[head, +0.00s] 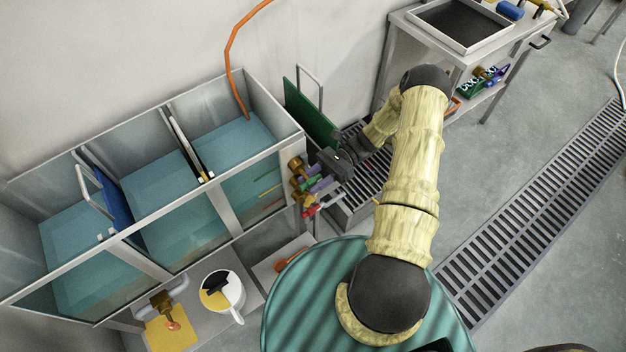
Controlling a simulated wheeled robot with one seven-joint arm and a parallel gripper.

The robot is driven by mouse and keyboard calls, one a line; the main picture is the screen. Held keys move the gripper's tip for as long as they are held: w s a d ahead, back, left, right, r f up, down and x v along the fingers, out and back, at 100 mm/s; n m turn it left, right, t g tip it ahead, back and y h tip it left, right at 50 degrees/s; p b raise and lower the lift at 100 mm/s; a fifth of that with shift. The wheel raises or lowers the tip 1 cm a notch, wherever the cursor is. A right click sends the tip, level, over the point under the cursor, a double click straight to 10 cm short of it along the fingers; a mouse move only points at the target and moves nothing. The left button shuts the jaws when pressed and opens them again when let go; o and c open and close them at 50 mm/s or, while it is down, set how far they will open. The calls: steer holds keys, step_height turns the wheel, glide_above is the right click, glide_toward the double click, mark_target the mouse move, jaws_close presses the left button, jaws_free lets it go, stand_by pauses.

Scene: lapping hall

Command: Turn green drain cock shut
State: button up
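A cluster of brass drain cocks (297,165) sticks out from the right end of the water tank. Their small handles are coloured. The handles overlap, and I cannot tell whether the green cock is open or shut. My dark gripper (329,166) points left at the cluster from the right, very close to the handles. Its fingers are small and dark here. I cannot tell whether they touch a handle or how far apart they are.
The tank (140,235) has three water-filled compartments. A green panel (312,120) stands behind the gripper, above a slatted rack (372,172). A steel cart (455,50) stands back right. Open floor lies right.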

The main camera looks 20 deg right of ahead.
steer(key=b+v, duration=0.3)
steer(key=v, duration=1.4)
steer(key=shift+w+d+b, duration=0.15)
steer(key=shift+b, duration=0.2)
